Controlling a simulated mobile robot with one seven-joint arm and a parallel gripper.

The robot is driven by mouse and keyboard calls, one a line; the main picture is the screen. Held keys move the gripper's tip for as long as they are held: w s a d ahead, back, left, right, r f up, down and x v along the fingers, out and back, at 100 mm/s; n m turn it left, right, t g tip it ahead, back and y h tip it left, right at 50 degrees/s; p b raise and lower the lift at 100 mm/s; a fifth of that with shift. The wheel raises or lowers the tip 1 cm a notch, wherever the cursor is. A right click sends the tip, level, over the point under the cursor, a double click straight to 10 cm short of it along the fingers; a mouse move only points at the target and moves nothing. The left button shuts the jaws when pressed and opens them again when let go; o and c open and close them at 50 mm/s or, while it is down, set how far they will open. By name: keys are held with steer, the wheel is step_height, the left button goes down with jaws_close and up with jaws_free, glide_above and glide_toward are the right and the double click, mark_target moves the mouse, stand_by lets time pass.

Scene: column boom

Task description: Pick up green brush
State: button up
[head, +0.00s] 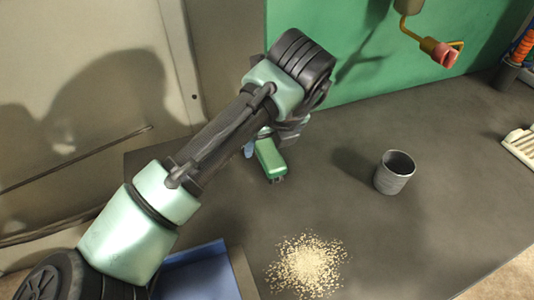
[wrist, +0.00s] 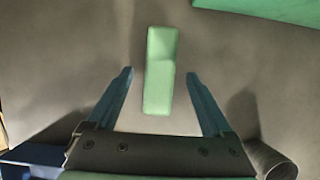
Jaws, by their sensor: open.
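The green brush (wrist: 160,70) lies on the grey surface in the wrist view, a plain pale-green bar with its long side running up the picture. My gripper (wrist: 159,74) is open, with one blue finger on each side of the brush's lower part. There is a gap on both sides and neither finger appears to touch it. How high the fingers are above the surface is hard to tell.
A grey cup (head: 395,173) stands to the right, also in the wrist view's lower right corner (wrist: 270,160). Pale crumbs (head: 306,264) lie at the front, beside a blue tray (head: 200,272). A green panel (head: 420,75) rises behind. The right of the dark worktop (head: 450,205) is mostly clear.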

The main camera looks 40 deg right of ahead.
mark_target(268, 149)
steer(key=shift+x, duration=1.5)
steer(key=shift+f, duration=0.25)
steer(key=shift+c, duration=0.2)
jaws_close()
